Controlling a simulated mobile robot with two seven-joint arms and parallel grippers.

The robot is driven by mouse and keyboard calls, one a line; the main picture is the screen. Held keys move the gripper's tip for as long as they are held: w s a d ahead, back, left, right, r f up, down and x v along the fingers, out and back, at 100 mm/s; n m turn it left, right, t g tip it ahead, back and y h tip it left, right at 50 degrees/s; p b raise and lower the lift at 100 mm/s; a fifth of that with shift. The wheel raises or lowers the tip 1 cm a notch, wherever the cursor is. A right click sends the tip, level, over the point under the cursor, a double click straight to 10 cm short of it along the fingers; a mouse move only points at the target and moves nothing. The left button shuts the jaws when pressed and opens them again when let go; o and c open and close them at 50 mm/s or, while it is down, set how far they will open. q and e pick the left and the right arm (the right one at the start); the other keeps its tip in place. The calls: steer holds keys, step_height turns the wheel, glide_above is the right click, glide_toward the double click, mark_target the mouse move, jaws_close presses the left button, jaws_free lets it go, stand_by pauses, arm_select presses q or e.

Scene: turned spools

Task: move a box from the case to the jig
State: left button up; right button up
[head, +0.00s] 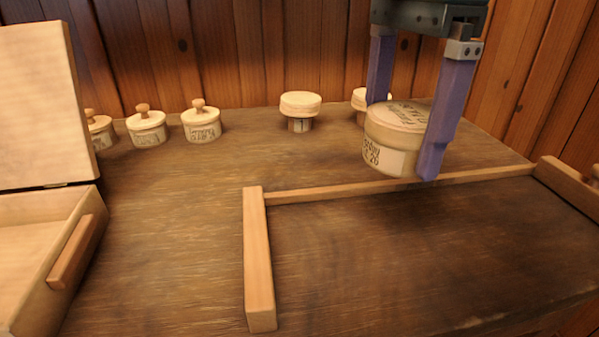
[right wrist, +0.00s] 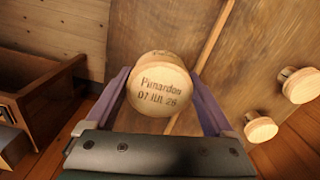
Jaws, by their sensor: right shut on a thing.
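My right gripper (head: 402,140) is shut on a round pale wooden box (head: 389,160) with printed lettering on its lid and a label on its side. In the right wrist view the box (right wrist: 160,84) sits upright between the two purple fingers, lid towards the camera. The box appears held above the table near the back rail of the jig (head: 258,262), a frame of wooden strips on the tabletop. The case (head: 38,110) stands at the left with its lid raised; the visible part of its inside is bare. My left gripper is out of view.
Several lidded pots with knobs (head: 147,126) stand at the back left. A mushroom-shaped spool (head: 300,106) stands at the back middle, and another (head: 359,98) is partly hidden by my gripper. The tabletop (head: 400,250) inside the jig is clear.

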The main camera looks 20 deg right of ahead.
mark_target(377, 244)
step_height(377, 244, down, 12)
steer(key=b, duration=0.7)
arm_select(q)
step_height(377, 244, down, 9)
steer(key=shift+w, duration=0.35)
arm_select(e)
steer(key=o, duration=1.1)
steer(key=shift+r, duration=0.1)
steer(key=shift+c, duration=0.2)
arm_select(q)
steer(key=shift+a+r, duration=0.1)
arm_select(e)
steer(key=shift+r, duration=0.6)
step_height(377, 244, up, 10)
steer(key=shift+p, duration=1.05)
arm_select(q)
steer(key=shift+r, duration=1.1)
arm_select(e)
steer(key=shift+r, duration=0.6)
